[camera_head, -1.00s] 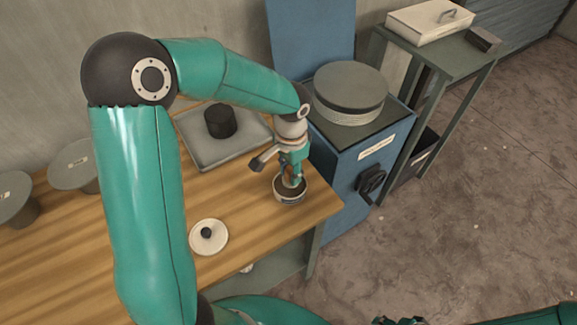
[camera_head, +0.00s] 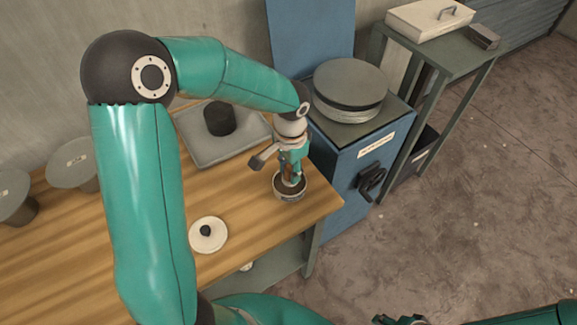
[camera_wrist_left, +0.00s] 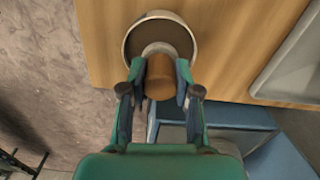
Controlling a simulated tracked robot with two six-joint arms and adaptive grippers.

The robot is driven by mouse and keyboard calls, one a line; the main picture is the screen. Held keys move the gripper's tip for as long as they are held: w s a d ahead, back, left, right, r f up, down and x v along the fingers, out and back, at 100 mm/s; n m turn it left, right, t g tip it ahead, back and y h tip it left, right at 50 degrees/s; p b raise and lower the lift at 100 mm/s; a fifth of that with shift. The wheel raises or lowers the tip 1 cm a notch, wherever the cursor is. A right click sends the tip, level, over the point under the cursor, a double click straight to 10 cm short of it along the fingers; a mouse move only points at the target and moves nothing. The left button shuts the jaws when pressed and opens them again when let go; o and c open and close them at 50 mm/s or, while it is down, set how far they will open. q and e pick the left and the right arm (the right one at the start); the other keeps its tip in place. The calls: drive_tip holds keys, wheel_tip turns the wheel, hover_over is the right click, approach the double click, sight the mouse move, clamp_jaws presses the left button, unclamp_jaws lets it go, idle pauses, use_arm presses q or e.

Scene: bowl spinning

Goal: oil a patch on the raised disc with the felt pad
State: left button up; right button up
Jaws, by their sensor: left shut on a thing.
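My left gripper (camera_head: 291,178) is shut on the felt pad's brown handle (camera_wrist_left: 159,78), pointing down at the bowl. The pale pad (camera_wrist_left: 158,48) shows at the end of the handle, over or in the bowl; I cannot tell whether it touches the contents. The round bowl (camera_wrist_left: 127,48) has a pale rim and dark brown contents, and it stands near the table's right corner in the head view (camera_head: 289,198). The raised disc (camera_head: 350,80) is grey and round, on top of the blue cabinet. Only a bit of my right gripper (camera_head: 400,320) shows at the bottom edge.
A white lid with a black knob (camera_head: 208,245) lies on the wooden table (camera_head: 245,215). A grey tray (camera_head: 198,158) with a black cylinder is behind. Two grey round-topped things (camera_head: 73,165) stand at left. The blue cabinet (camera_head: 345,190) adjoins the table's right side.

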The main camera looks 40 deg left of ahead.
sight(290, 168)
use_arm(q)
drive_tip(key=shift+f+b, duration=0.4)
drive_tip(key=shift+f, duration=0.05)
idle(1.3)
drive_tip(key=shift+r+p, duration=2.55)
drive_tip(key=shift+r, duration=1.05)
